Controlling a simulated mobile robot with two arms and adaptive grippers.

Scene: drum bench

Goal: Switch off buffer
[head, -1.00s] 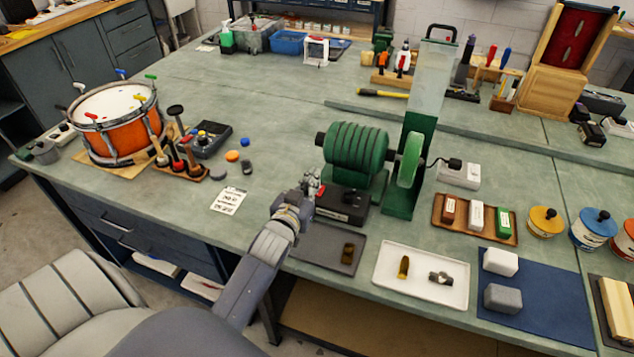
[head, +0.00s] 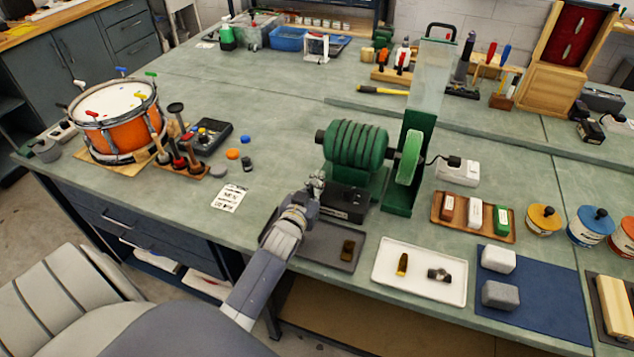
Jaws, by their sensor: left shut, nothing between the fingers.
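The buffer is a green ribbed motor (head: 355,148) with a green buffing wheel (head: 409,158) on its right side. A tall clear guard (head: 427,80) stands behind the wheel. A dark switch box (head: 344,201) sits at the front of the motor. My left gripper (head: 317,183) is shut and empty, at the left end of the switch box; I cannot tell whether it touches. The switch itself is too small to make out. A cord runs from the buffer to a white power block (head: 457,172). My right gripper is not in view.
A dark tray (head: 318,246) lies just below my left gripper, with a white tray (head: 420,272) to its right. A wooden tray (head: 473,217) holds several bars. A drum (head: 117,120) stands at the left.

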